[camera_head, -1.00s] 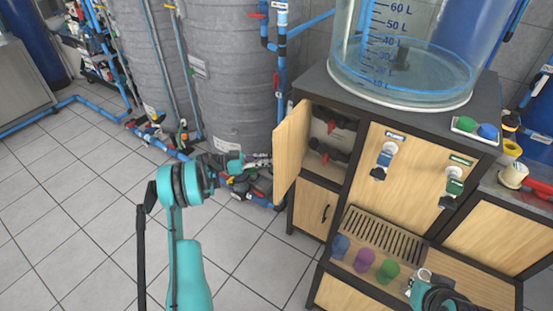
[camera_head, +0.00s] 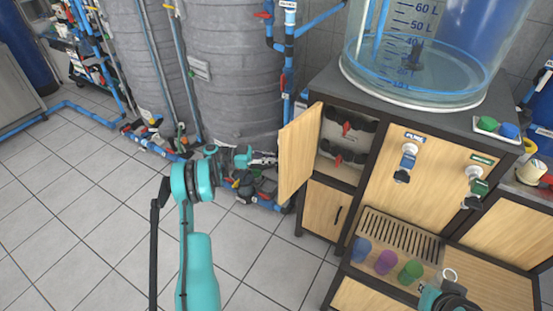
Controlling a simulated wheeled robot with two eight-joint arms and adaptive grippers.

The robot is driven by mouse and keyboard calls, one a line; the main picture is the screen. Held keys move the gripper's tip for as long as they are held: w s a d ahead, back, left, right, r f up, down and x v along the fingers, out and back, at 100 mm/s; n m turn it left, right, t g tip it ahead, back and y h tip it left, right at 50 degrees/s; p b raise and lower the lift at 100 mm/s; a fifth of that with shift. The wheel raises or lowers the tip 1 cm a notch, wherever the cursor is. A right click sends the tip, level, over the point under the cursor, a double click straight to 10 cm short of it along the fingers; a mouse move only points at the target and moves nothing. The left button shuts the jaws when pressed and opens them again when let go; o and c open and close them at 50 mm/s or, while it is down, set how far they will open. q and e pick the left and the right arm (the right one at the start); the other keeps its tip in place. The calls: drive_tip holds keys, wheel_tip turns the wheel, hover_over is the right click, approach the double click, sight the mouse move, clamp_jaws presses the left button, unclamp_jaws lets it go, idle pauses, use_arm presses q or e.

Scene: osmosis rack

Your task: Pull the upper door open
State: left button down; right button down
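The upper door (camera_head: 299,152) is a light wooden panel at the left of the cabinet. It stands swung open, and its compartment (camera_head: 345,140) shows pipes and red valve handles inside. My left gripper (camera_head: 268,159) is at the outer left side of the door, close to its edge. Whether it touches the door, and how far its fingers are apart, is too small to tell. My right gripper (camera_head: 452,298) is at the bottom right, partly cut off by the frame, near a small pale ring-shaped item; its fingers are not clear.
A lower door (camera_head: 325,210) with a dark handle is shut below. Blue, purple and green cups (camera_head: 386,262) stand by the drip grate (camera_head: 400,235). A clear water tank (camera_head: 425,50) stands on top. Grey tanks and blue pipes are behind my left arm. Tiled floor at left is free.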

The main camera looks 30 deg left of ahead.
use_arm(q)
drive_tip(key=c, duration=1.6)
unclamp_jaws()
drive_tip(key=shift+w+d, duration=0.1)
drive_tip(key=v, duration=1.2)
drive_tip(key=shift+f, duration=0.1)
